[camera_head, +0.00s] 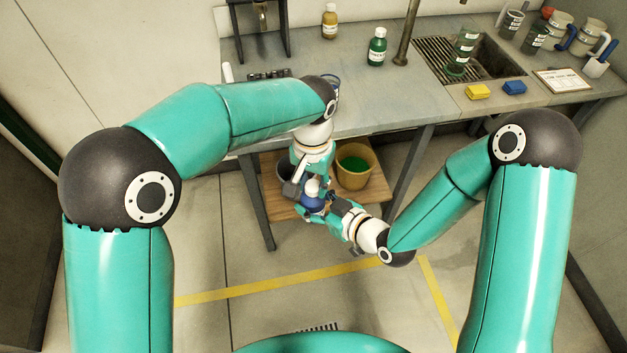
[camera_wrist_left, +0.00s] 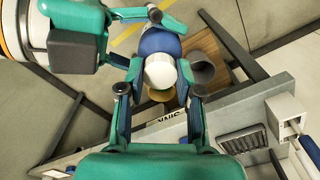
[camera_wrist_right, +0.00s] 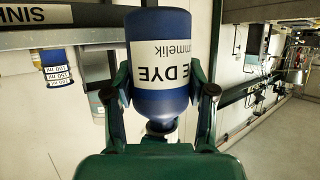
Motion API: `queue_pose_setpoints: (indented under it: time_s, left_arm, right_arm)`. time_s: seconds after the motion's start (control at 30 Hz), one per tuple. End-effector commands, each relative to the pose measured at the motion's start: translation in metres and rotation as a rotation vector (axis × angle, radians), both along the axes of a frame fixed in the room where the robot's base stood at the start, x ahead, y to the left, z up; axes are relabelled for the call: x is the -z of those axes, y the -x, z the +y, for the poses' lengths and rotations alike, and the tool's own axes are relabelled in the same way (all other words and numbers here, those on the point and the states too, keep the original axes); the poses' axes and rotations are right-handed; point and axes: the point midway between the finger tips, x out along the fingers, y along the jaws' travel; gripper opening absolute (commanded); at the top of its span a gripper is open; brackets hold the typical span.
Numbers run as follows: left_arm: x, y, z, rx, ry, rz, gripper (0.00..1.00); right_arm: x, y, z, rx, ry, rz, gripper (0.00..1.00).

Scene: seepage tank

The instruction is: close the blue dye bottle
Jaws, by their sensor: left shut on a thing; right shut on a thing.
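The blue dye bottle (camera_head: 312,204) is held in the air in front of the bench, below its top. My right gripper (camera_wrist_right: 160,92) is shut around the bottle's blue body, with a finger on each side; its white label (camera_wrist_right: 160,62) shows part of the name. My left gripper (camera_wrist_left: 159,92) is at the bottle's top, with the white cap (camera_wrist_left: 160,72) between its fingers. The blue body (camera_wrist_left: 160,40) is just beyond the cap. The cap appears in line with the bottle; whether it is seated on the neck cannot be told.
A yellow bucket (camera_head: 355,168) with green liquid and a grey bucket stand on the low wooden shelf. The bench (camera_head: 350,92) bears a green bottle (camera_head: 377,46), an amber bottle (camera_head: 330,21), yellow and blue sponges, and several mugs around the sink. Open floor lies before it.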

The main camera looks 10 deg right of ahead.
Motion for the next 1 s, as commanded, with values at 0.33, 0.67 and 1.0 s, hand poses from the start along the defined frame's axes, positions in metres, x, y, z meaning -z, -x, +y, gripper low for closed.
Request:
queue_pose_setpoints:
  time_s: [0.33,0.67,1.0]
  left_arm:
    - [0.0001,-0.0009,0.0012,0.767,-0.002,-0.003,0.24]
    - [0.0005,-0.0022,0.0016,1.522,-0.006,-0.005,0.24]
    - [0.0008,-0.0036,0.0013,2.302,-0.011,-0.008,0.24]
  right_arm:
    - [0.0001,0.0,-0.0002,0.0,0.0,0.0,0.0]
    - [0.0002,0.0001,-0.0003,0.001,0.0,0.001,0.0]
    - [0.0004,0.0004,-0.0003,0.0,0.001,0.002,0.0]
